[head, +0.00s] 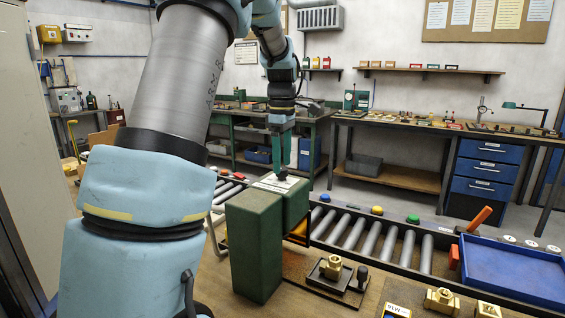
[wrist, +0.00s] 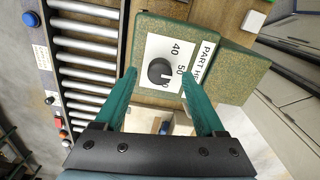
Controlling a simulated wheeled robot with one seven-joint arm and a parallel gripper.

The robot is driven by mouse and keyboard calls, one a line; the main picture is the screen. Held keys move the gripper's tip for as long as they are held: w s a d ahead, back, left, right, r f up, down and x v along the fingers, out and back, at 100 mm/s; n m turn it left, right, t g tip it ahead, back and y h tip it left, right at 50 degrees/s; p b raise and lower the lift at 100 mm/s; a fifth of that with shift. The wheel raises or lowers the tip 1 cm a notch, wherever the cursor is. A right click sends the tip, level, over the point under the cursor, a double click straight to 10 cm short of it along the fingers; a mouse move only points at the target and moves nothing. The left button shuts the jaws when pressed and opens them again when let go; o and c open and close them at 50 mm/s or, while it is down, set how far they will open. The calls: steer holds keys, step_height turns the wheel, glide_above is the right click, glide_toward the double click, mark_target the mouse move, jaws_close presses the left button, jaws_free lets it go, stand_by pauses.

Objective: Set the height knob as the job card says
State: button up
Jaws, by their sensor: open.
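The height knob (wrist: 159,71) is a round black knob on a white dial plate (wrist: 157,47) marked 40 and 50; another mark beside it is partly hidden. Its white pointer line faces right, near the 50. The plate sits on a green box (wrist: 230,80) with a label partly reading "PART H". In the head view the knob (head: 282,177) is on the box top below my gripper (head: 282,168). My gripper (wrist: 159,76) is open, its green fingers either side of the knob in the wrist view; contact cannot be told. No readable job card shows.
A taller green block (head: 254,245) stands in front of the box. A roller conveyor (head: 380,238) with coloured buttons runs behind.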

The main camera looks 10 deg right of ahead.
steer(key=shift+f, duration=0.85)
steer(key=shift+c, duration=0.4)
jaws_close()
